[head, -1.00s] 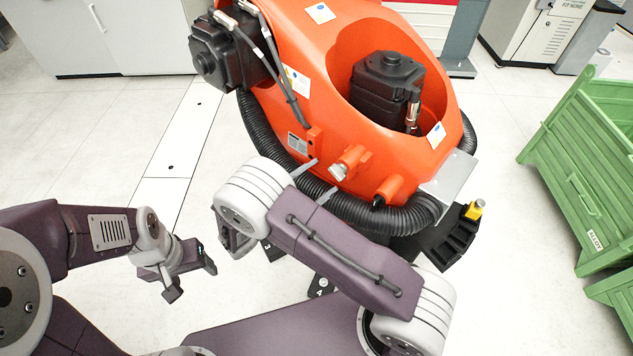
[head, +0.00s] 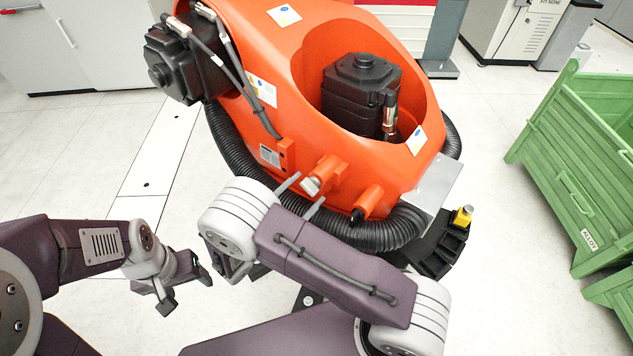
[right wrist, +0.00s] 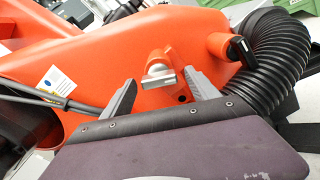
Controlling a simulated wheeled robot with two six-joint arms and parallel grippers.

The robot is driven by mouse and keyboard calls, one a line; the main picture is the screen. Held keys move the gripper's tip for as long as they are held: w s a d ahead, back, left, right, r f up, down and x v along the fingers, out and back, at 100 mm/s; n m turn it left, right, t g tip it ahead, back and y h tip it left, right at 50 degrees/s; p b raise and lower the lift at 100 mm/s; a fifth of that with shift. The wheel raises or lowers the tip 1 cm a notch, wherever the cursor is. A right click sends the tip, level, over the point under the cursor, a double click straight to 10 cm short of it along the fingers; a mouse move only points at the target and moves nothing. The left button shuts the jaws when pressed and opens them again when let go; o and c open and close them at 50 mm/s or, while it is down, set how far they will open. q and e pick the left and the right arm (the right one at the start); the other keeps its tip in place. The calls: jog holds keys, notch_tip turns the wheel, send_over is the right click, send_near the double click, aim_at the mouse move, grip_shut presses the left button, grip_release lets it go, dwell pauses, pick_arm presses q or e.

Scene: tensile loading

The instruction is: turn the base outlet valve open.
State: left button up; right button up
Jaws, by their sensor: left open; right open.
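The valve has a silver handle (head: 311,185) on an orange stub low on the orange machine base (head: 395,178). In the right wrist view the silver handle (right wrist: 160,77) lies crosswise between my two finger tips. My right gripper (head: 309,187) is open, its fingers pointing at the handle, one to either side in the picture. I cannot tell whether they touch it or still stop short. It also shows in the right wrist view (right wrist: 160,80). My left gripper (head: 186,290) is open and empty over the floor at the left.
A second orange stub with a black end (head: 358,214) sits right of the valve. A black corrugated hose (head: 385,232) curls below both. A green crate (head: 575,165) stands at the right. The floor at the left is clear.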

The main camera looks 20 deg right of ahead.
jog(key=shift+w+d, duration=0.15)
jog(key=shift+d, duration=0.05)
jog(key=shift+a+r, duration=0.15)
jog(key=shift+a, duration=0.05)
jog(key=shift+c, duration=0.3)
jog(key=c, duration=1.3)
jog(key=shift+r+n+p, duration=0.15)
jog(key=shift+n+p, duration=0.35)
jog(key=shift+p, duration=0.35)
jog(key=n+p, duration=0.5)
jog(key=n, duration=0.2)
jog(key=shift+p, duration=0.35)
jog(key=n+p, duration=0.1)
jog(key=n, duration=0.2)
jog(key=shift+n, duration=0.3)
jog(key=n+p, duration=0.1)
jog(key=n, duration=0.2)
jog(key=shift+n+p, duration=0.3)
jog(key=shift+n, duration=0.1)
jog(key=n, duration=0.3)
jog(key=shift+f+p, duration=0.2)
jog(key=shift+p, duration=0.1)
jog(key=shift+n, duration=2)
